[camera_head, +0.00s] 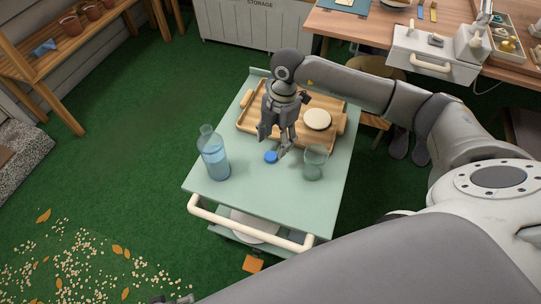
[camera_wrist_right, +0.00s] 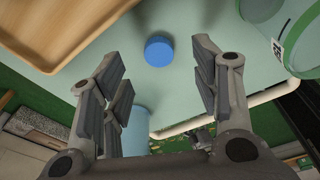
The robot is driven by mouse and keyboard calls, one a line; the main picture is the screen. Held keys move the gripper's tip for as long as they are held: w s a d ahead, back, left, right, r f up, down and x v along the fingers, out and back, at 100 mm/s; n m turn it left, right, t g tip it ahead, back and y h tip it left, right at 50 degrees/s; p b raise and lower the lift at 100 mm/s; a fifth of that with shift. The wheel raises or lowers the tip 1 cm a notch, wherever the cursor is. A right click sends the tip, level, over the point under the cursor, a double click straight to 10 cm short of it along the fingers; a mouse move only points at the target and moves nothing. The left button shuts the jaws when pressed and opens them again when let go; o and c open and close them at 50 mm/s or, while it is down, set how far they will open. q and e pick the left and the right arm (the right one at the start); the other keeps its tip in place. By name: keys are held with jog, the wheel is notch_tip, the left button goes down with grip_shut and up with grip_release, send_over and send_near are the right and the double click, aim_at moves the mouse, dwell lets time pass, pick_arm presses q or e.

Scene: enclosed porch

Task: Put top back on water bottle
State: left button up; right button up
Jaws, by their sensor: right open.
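The blue bottle top (camera_head: 270,157) lies flat on the pale green cart top (camera_head: 245,196). The open water bottle (camera_head: 214,156), clear blue and holding water, stands upright to its left. My right gripper (camera_head: 274,141) points down over the cart, open and empty, just above and behind the blue top. In the right wrist view the blue top (camera_wrist_right: 158,51) shows between and beyond the parted fingers (camera_wrist_right: 160,72). The bottle (camera_wrist_right: 136,132) is partly hidden there behind the finger on the left. A small part of my left gripper (camera_head: 175,299) shows at the bottom edge; its jaws are unclear.
A glass (camera_head: 314,163) stands close to the right of the blue top. A wooden tray (camera_head: 246,126) with a round pale item (camera_head: 317,119) lies behind. A cream handle (camera_head: 250,224) runs along the cart's front. The cart top is clear in front of the blue top.

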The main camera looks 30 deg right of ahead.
aim_at(271, 156)
jog(key=shift+a+f, duration=0.15)
jog(key=shift+f, duration=0.2)
jog(key=f, duration=0.2)
jog(key=a+f+b, duration=0.1)
jog(key=f, duration=0.1)
jog(key=shift+f, duration=0.2)
pick_arm(q)
jog(key=r, duration=0.1)
jog(key=w+r, duration=0.1)
jog(key=shift+r, duration=0.4)
pick_arm(e)
jog(key=shift+s, duration=0.1)
jog(key=shift+c, duration=0.5)
jog(key=c, duration=0.7)
